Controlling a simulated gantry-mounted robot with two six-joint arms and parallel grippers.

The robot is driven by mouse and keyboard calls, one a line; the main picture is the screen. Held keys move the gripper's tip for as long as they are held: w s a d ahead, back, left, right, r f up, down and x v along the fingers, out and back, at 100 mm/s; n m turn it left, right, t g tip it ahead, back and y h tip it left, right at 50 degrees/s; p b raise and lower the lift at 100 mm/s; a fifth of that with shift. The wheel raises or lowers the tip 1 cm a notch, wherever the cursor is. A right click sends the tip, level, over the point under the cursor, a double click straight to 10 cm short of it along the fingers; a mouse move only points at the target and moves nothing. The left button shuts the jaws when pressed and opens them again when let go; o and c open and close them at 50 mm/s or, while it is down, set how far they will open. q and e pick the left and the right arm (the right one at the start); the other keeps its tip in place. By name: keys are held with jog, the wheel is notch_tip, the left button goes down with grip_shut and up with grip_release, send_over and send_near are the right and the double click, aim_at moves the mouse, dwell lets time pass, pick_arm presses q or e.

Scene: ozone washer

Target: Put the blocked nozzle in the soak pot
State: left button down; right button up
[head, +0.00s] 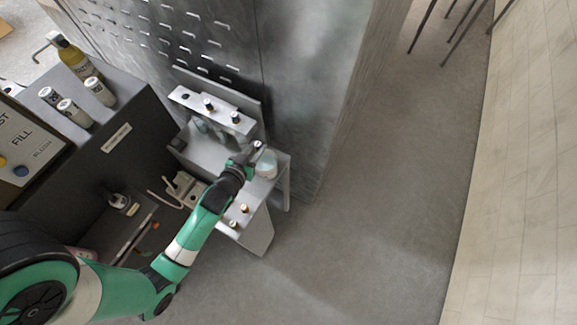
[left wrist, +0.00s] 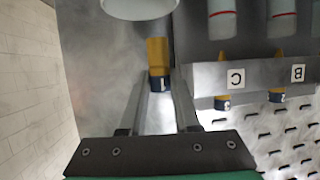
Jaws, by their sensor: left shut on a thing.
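My left gripper (left wrist: 158,82) is shut on a nozzle (left wrist: 158,66) with a brass body and a dark collar bearing a light mark. In the head view the left gripper (head: 254,152) is at the right end of the grey bench, and the held nozzle is hard to make out there. A pale, translucent round pot (head: 267,165), which looks like the soak pot, stands on the bench right beside the gripper. A white round rim (left wrist: 140,6) shows at the top of the left wrist view, close to the nozzle. My right gripper is not in view.
A grey rail (head: 212,108) with dark-topped nozzles stands behind the gripper; labels C and B show in the left wrist view. Two small brass parts (head: 239,215) sit on the bench's front end. Bottles (head: 74,57) stand on the cabinet at left. Open floor lies right.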

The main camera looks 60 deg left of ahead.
pick_arm(q)
notch_tip(320, 180, down, 6)
jog(key=b, duration=0.6)
jog(key=shift+a, duration=0.1)
jog(key=c, duration=0.6)
grip_release()
jog(key=shift+o, duration=0.2)
jog(key=shift+s, duration=0.1)
